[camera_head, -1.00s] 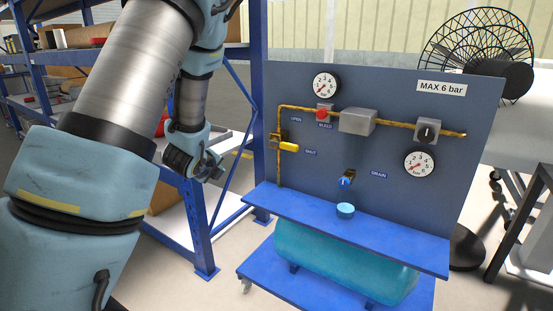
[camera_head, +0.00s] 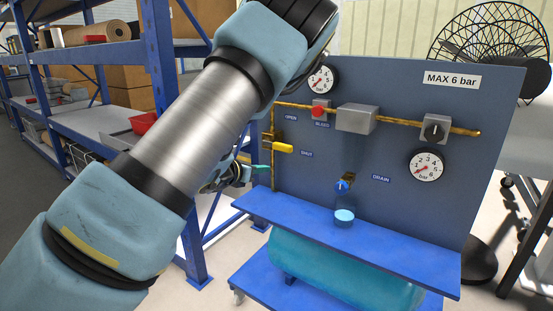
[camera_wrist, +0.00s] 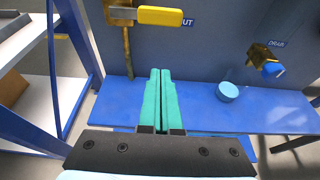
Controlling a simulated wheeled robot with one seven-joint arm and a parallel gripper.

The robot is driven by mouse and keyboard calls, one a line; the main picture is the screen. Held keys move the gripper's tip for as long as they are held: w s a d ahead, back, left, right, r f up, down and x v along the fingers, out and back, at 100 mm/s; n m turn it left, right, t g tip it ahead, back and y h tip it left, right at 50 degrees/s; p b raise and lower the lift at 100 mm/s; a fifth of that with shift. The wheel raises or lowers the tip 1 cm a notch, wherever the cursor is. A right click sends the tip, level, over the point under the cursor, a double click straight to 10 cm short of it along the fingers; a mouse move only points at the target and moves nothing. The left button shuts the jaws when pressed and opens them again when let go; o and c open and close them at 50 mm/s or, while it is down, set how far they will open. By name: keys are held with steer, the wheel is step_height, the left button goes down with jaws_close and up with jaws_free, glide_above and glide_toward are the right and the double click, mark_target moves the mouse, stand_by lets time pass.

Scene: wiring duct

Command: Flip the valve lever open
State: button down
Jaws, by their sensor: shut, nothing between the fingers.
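The valve lever is a yellow handle (camera_head: 283,149) on a brass valve body (camera_head: 266,142) at the left of the grey-blue panel. It lies sideways, pointing right toward the SHUT label (camera_head: 307,154); the OPEN label (camera_head: 291,118) is above it. In the wrist view the yellow lever (camera_wrist: 160,16) is at the top, just beyond the fingertips. My gripper (camera_wrist: 160,72) has two green fingers closed together and empty, below the lever and apart from it. In the head view its green fingertips (camera_head: 268,169) show below and left of the lever.
A blue shelf (camera_head: 350,238) juts out below, bearing a light-blue cap (camera_head: 344,217). A blue drain knob (camera_head: 341,186), a red bleed button (camera_head: 318,112) and gauges (camera_head: 427,166) are on the panel. A blue rack (camera_head: 165,100) stands at the left.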

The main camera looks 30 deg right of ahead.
mark_target(277, 146)
steer(key=w+d+p, duration=0.2)
steer(key=w+d, duration=0.2)
steer(key=d, duration=0.4)
steer(key=shift+w+r, duration=0.25)
steer(key=shift+r, duration=0.1)
